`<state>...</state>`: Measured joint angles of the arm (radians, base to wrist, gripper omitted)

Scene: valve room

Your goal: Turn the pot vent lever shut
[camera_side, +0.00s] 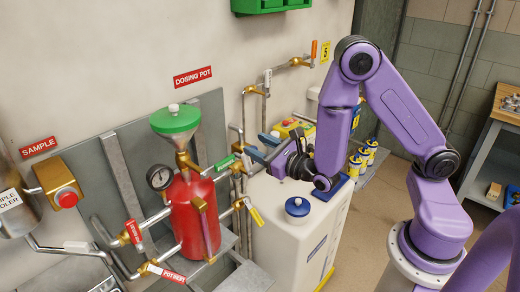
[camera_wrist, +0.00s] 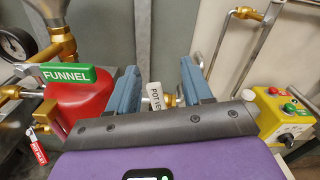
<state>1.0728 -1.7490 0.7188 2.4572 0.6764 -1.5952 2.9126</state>
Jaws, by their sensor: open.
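My gripper (camera_side: 260,147) is open, its two blue fingers pointing at the pipework beside the red dosing pot (camera_side: 196,212). In the wrist view, a white lever tag (camera_wrist: 156,97) with partly readable text, apparently starting "POT VE", stands between the open fingers of my gripper (camera_wrist: 158,78). A gap shows on both sides of it, and neither finger seems to touch it. Its brass valve (camera_wrist: 169,101) is partly hidden behind the tag and my gripper body. In the side view I cannot clearly make out this lever.
The green FUNNEL lever (camera_wrist: 68,74) is close to the left of my fingers. A yellow control box (camera_wrist: 285,116) is to the right. The white cabinet (camera_side: 290,235) with a blue-lidded jar (camera_side: 297,208) lies below my gripper. A yellow lever (camera_side: 256,215) sticks out nearby.

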